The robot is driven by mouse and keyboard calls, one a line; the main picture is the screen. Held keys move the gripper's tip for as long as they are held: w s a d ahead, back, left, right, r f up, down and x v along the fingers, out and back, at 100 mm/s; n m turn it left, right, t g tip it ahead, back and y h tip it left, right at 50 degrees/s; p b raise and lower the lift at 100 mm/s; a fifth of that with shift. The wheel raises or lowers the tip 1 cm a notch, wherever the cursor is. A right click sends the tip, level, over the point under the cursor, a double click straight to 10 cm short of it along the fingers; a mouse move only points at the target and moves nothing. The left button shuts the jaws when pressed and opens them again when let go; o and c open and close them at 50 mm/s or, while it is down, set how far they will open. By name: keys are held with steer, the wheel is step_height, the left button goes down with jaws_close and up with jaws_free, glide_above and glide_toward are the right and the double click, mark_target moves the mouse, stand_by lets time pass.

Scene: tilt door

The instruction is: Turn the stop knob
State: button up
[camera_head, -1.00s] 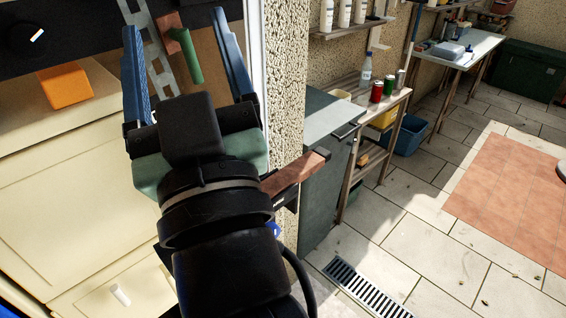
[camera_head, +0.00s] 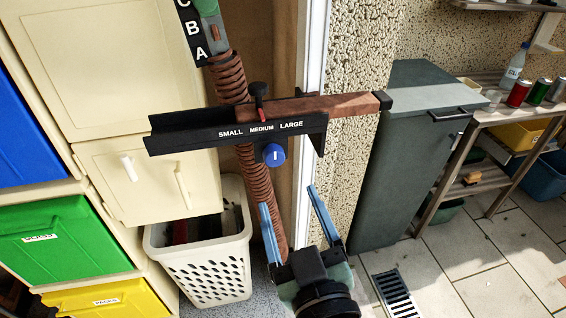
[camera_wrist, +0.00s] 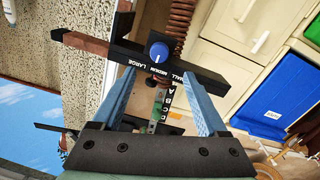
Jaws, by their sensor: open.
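In the wrist view the blue knob (camera_wrist: 158,52) shows upper middle, just beyond the gap between my fingertips (camera_wrist: 158,73). Its white line is near upright there.
A brown wooden piece (camera_head: 320,105) lies along the bar. A rusty coil spring (camera_head: 248,180) runs behind it. A black-topped red peg (camera_head: 259,92) stands above. A white basket (camera_head: 205,265) is lower left, a grey cabinet (camera_head: 395,160) right. Drawers fill the left.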

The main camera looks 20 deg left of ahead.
mark_target(275, 160)
steer(key=p+x, duration=0.1)
steer(key=x, duration=0.9)
steer(key=shift+w, duration=0.1)
jaws_close()
